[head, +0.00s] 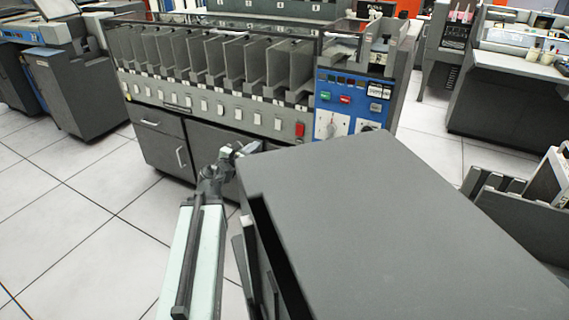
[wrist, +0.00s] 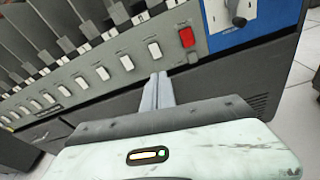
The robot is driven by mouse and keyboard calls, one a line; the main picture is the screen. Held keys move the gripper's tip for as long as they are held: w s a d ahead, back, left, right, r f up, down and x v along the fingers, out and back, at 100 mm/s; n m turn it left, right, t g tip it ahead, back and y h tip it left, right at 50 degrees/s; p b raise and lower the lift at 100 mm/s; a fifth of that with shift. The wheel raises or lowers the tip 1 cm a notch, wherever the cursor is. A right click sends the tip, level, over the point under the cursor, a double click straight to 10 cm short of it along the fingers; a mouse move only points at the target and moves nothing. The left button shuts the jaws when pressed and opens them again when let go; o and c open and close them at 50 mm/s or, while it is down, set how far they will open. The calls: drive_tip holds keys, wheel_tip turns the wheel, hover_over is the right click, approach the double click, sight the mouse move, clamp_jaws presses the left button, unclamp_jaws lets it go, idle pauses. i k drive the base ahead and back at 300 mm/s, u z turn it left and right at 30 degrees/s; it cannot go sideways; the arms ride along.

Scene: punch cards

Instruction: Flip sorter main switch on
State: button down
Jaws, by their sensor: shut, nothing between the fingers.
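The sorter (head: 220,115) stands ahead, a grey machine with a row of upright pocket dividers. A row of white rocker switches (head: 204,104) runs along its front strip. A red switch (head: 300,129) sits at the right end of that row, beside the blue control panel (head: 345,105). The red switch also shows in the wrist view (wrist: 187,37). My gripper (head: 250,147) is in front of the sorter, below and left of the red switch. In the wrist view its fingers (wrist: 159,76) are together and empty, pointing just under the row. Whether they touch the sorter I cannot tell.
A large dark grey box-shaped surface (head: 370,220) fills the lower right of the head view, close to my arm. Other machines stand at left (head: 70,90) and right (head: 510,90). White tiled floor (head: 80,220) is clear at the left.

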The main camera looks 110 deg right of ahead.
sight(300, 128)
drive_tip(key=u, duration=0.95)
drive_tip(key=k, duration=0.1)
drive_tip(key=z, duration=2.6)
